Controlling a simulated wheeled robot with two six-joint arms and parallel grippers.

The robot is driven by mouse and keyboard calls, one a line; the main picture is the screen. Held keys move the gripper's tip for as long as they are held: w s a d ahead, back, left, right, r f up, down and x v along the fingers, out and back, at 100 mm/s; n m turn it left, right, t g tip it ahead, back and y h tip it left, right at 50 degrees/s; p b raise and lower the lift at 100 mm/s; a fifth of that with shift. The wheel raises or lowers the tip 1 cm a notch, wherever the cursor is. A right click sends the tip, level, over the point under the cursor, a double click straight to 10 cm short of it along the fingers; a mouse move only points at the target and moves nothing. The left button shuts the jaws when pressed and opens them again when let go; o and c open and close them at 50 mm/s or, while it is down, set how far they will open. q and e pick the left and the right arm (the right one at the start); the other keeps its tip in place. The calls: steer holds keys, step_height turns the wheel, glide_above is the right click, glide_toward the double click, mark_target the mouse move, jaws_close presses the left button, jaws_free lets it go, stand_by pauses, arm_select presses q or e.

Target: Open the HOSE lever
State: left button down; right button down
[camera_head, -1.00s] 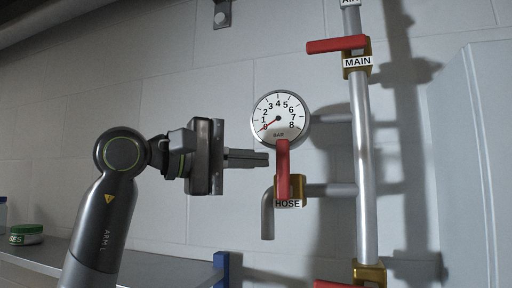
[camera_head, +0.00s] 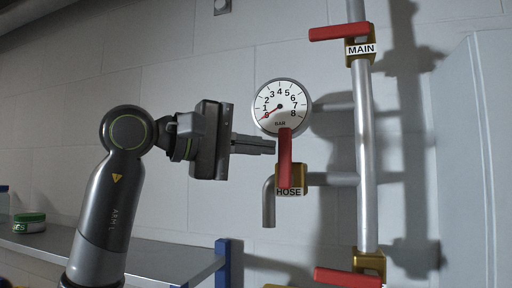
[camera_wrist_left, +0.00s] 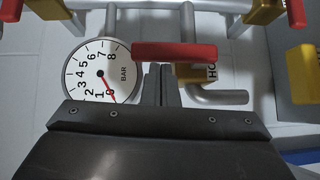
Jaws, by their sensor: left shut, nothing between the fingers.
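The HOSE lever (camera_head: 285,158) is a red handle standing upright on a brass valve (camera_head: 297,179) labelled HOSE, below the gauge. My left gripper (camera_head: 272,146) is shut and empty, its fingertips just left of the lever's upper part. In the left wrist view the lever (camera_wrist_left: 174,51) lies across the picture just beyond the fingertips (camera_wrist_left: 158,68). I cannot tell whether they touch it. My right gripper is not in view.
A round pressure gauge (camera_head: 281,106) reads about 0. A vertical pipe (camera_head: 364,150) carries the MAIN valve with a red lever (camera_head: 339,32) above and another red lever (camera_head: 347,277) below. A shelf (camera_head: 150,262) with a green-lidded jar (camera_head: 30,222) is at left.

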mark_target(283, 138)
arm_select(q)
steer(key=shift+d+r, duration=0.1)
steer(key=shift+d+y, duration=0.1)
steer(key=shift+y, duration=0.2)
steer(key=shift+s+d+r+m+p, duration=0.15)
steer(key=shift+s+d+r, duration=0.1)
steer(key=shift+d, duration=0.2)
steer(key=shift+s+d+r+m+p, duration=0.15)
steer(key=shift+d+r, duration=0.1)
steer(key=shift+d, duration=0.2)
steer(key=shift+d+m+y, duration=0.25)
steer(key=shift+m+y, duration=0.05)
steer(key=shift+y, duration=0.1)
steer(key=shift+s+d, duration=0.25)
steer(key=shift+d, duration=0.3)
steer(key=shift+m+g+y, duration=0.3)
steer(key=shift+m+y, duration=0.3)
steer(key=shift+s+d+f+b, duration=0.25)
steer(key=shift+d+f+b, duration=0.3)
steer(key=shift+d, duration=0.25)
steer(key=shift+s+d+f+b, duration=0.25)
steer(key=shift+d+f+b, duration=0.1)
steer(key=shift+d+b, duration=0.45)
steer(key=shift+s+d+f+b, duration=0.25)
steer(key=shift+d+f+b, duration=0.25)
steer(key=shift+d, duration=0.35)
